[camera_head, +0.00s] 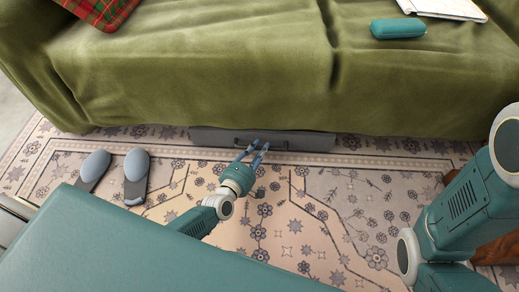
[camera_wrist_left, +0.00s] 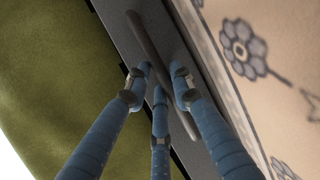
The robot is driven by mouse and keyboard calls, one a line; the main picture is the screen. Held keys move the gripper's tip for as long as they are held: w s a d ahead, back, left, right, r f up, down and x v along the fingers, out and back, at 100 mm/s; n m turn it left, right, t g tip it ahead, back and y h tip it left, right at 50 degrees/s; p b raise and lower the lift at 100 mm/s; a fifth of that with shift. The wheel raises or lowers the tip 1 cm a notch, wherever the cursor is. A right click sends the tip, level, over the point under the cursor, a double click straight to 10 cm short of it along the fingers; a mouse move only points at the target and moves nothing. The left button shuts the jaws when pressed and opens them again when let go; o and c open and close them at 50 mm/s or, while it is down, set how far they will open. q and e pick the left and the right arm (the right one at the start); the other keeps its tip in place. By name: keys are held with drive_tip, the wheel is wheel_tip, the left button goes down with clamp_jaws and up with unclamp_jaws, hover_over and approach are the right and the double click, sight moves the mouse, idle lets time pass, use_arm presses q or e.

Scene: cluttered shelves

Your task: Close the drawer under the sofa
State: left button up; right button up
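The grey drawer (camera_head: 310,142) shows low under the green sofa (camera_head: 200,75), its front standing slightly out past the fabric. Its dark bar handle (camera_head: 278,144) also shows in the left wrist view (camera_wrist_left: 149,45), where it runs diagonally along the grey drawer front (camera_wrist_left: 116,22). My left gripper (camera_head: 254,147) is at the drawer front by the left part of the handle. In the wrist view its blue fingers (camera_wrist_left: 160,75) are spread apart on both sides of the handle, with nothing clearly gripped; contact cannot be told. My right arm shows at the right edge, its gripper out of view.
Grey slippers (camera_head: 136,165) lie on the patterned rug (camera_head: 290,215) left of my left gripper. A teal case (camera_head: 398,28), a white book (camera_head: 445,8) and a red plaid cushion (camera_head: 100,10) are on the sofa. The rug before the drawer's right part is clear.

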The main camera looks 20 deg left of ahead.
use_arm(q)
drive_tip(key=shift+o, duration=1)
drive_tip(key=shift+s, duration=0.25)
drive_tip(key=v, duration=1.1)
drive_tip(key=shift+s, duration=0.3)
